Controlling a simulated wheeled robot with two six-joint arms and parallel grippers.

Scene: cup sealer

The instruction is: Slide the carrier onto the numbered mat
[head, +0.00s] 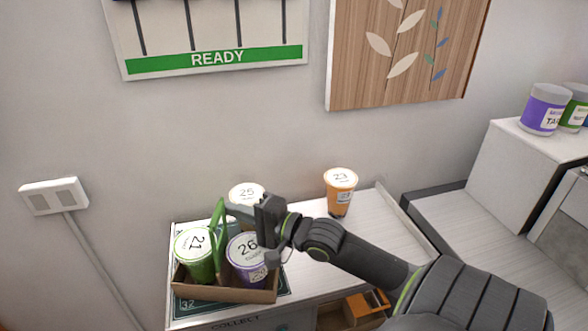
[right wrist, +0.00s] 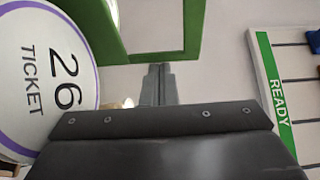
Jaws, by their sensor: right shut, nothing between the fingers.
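The carrier (head: 228,295) is a brown open tray with a green upright handle (head: 217,215). It holds a green cup marked 21 (head: 197,257) and a purple cup marked 26 (head: 247,259). It stands over the dark green numbered mat (head: 187,306), whose edges show in front and at the right, with 32 at the front left; the carrier hides the rest. My right gripper (head: 236,211) is shut and empty beside the handle, above cup 26. In the right wrist view its closed fingertips (right wrist: 157,84) are close to the green handle (right wrist: 160,45); contact is unclear. My left gripper is out of view.
A cup marked 25 (head: 246,193) stands behind the carrier, partly hidden by my gripper. An orange cup marked 23 (head: 340,190) stands farther right on the white counter (head: 385,225). A wall is behind. More cups (head: 545,109) stand on a raised white unit at right.

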